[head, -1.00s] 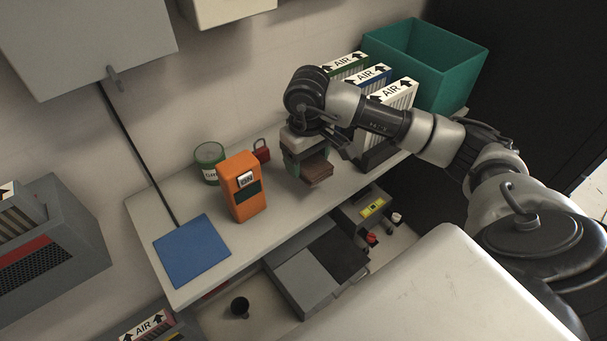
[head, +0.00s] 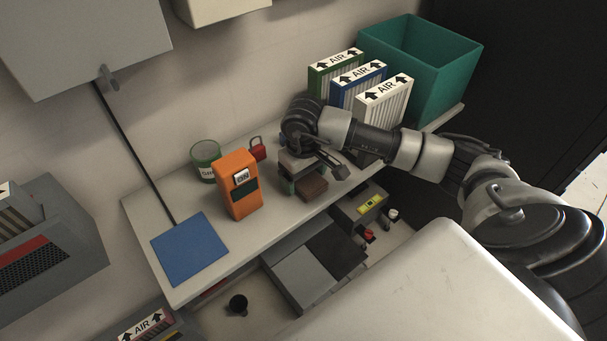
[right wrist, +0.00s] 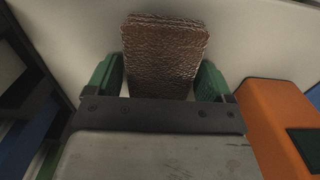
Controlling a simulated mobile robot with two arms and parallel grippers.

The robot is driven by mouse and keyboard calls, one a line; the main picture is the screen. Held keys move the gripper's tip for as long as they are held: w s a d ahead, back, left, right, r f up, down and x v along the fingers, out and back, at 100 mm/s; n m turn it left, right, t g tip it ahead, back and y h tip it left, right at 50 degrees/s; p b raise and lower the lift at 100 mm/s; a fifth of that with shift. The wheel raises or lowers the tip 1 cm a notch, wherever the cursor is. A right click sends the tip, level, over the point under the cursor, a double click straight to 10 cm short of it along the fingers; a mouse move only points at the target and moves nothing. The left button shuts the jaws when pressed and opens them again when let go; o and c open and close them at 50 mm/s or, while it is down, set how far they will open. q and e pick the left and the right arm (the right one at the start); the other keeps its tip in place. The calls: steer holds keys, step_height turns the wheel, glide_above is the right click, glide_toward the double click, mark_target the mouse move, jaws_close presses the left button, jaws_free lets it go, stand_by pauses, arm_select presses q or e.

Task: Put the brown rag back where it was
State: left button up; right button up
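The brown rag (head: 312,187) is a small folded block at the front part of the shelf, under my right gripper (head: 300,183). My left gripper is not in view.
On the shelf (head: 140,210) stand an orange meter (head: 239,187), a green-rimmed can (head: 206,160), a red padlock (head: 257,149) and a blue mat (head: 189,249). AIR filters (head: 383,100) and a teal bin (head: 440,75) stand at the right. A lower shelf holds grey boxes (head: 300,278).

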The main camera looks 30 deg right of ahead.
steer(key=shift+o, duration=0.6)
steer(key=shift+r+p, duration=0.3)
steer(key=shift+p, duration=0.05)
step_height(320, 180, up, 12)
steer(key=b, duration=0.1)
steer(key=shift+f, duration=0.15)
steer(key=shift+f, duration=0.1)
